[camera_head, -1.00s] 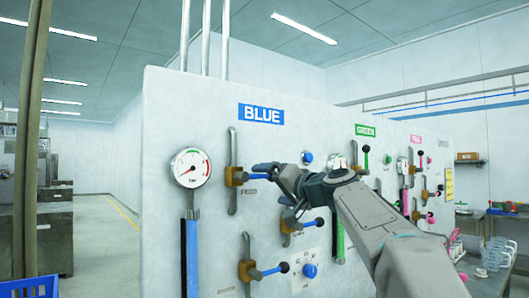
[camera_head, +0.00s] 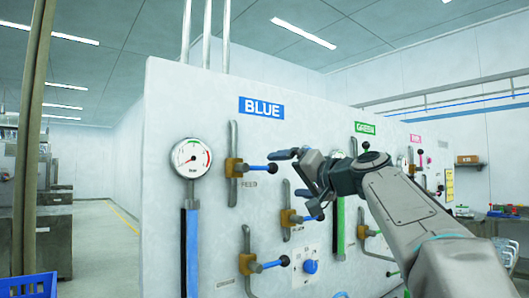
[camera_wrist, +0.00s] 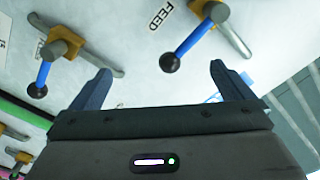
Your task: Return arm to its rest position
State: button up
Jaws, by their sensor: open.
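My gripper (camera_head: 284,171) is in front of the white panel (camera_head: 165,120), beside the blue column of valves. In the wrist view its two fingers (camera_wrist: 160,82) are spread apart with nothing between them. The blue FEED valve handle (camera_head: 256,168) points right, and its dark knob ends near my fingers in the head view. In the wrist view the FEED handle (camera_wrist: 190,42) lies beyond the fingers, apart from them. A second blue valve (camera_head: 295,217) sits lower, close below my gripper. My arm reaches in from the lower right.
A pressure gauge (camera_head: 190,158) and a blue BLUE sign (camera_head: 261,107) are on the panel. A lower blue valve (camera_head: 262,265) and a blue knob (camera_head: 310,267) are below. A blue crate (camera_head: 28,287) shows at lower left. The aisle (camera_head: 105,235) at left is clear.

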jog(key=shift+b+v, duration=0.35)
jog(key=shift+v, duration=0.85)
jog(key=s+a+f+g+h+p, duration=0.1)
jog(key=s+f+g+h+p, duration=0.3)
jog(key=f, duration=0.6)
jog(key=s+a+f+g+h+p, duration=0.1)
jog(key=s+f+g+p, duration=0.3)
jog(key=f, duration=0.6)
jog(key=s+d+f+n+g+h+p, duration=0.1)
jog(key=s+d+f+g+h+p, duration=0.1)
jog(key=s+f, duration=0.7)
jog(key=s+d+f+n+g+h+p, duration=0.1)
jog(key=s+d+f+g+h+p, duration=0.1)
jog(key=s+f, duration=0.7)
jog(key=s+h, duration=0.1)
jog(key=s, duration=0.2)
jog(key=shift+s+d+f, duration=0.2)
jog(key=shift+d, duration=0.15)
